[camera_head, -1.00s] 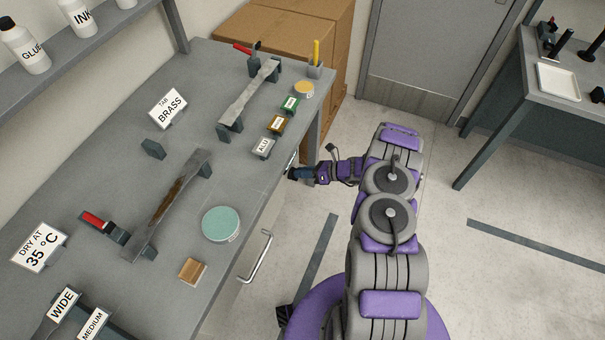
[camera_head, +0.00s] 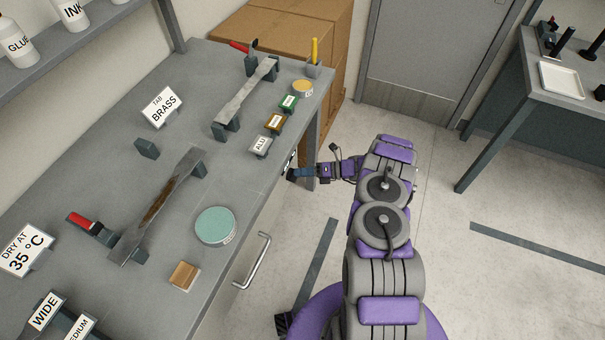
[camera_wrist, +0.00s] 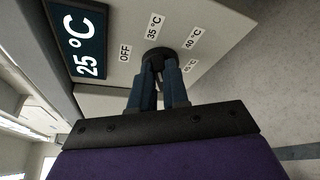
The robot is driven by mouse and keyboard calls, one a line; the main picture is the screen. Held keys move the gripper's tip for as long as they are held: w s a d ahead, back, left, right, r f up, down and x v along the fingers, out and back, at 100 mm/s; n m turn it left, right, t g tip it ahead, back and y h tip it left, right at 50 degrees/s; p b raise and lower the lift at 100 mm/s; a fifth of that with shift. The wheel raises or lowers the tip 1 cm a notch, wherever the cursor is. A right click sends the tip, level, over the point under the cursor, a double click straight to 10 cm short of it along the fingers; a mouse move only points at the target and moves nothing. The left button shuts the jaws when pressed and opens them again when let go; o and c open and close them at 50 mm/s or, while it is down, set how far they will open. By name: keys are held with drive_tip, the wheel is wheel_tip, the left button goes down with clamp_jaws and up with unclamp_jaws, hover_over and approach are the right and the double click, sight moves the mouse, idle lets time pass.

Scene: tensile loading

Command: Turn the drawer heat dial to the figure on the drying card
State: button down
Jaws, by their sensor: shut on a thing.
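The drying card (camera_head: 26,249) stands at the left of the bench and reads "DRY AT 35 °C". The dark round heat dial (camera_wrist: 157,57) is on a pale panel in the wrist view, ringed by labels OFF (camera_wrist: 125,53), 35 °C (camera_wrist: 154,26), 40 °C (camera_wrist: 193,38) and a smaller one that seems to read 45 °C (camera_wrist: 189,67). A dark display (camera_wrist: 82,40) beside it reads 25 °C. My gripper (camera_wrist: 160,70) is shut on the dial; the fingers cover part of it, and I cannot tell where it points. In the head view my gripper (camera_head: 293,173) is at the bench's front side.
A drawer handle (camera_head: 252,261) sticks out of the bench front. On the bench are a round teal-topped tin (camera_head: 216,226), a wooden block (camera_head: 184,276), metal strips on stands, and small tabs. Open floor lies to the right, before a second table (camera_head: 568,80).

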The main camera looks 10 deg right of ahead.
drive_tip(key=shift+w+d, duration=0.1)
drive_tip(key=shift+w, duration=0.1)
drive_tip(key=c, duration=1.4)
unclamp_jaws()
drive_tip(key=shift+f, duration=0.1)
drive_tip(key=shift+o, duration=1.4)
drive_tip(key=p+v, duration=0.3)
drive_tip(key=v, duration=1.4)
drive_tip(key=shift+d, duration=0.25)
drive_tip(key=shift+s, duration=0.1)
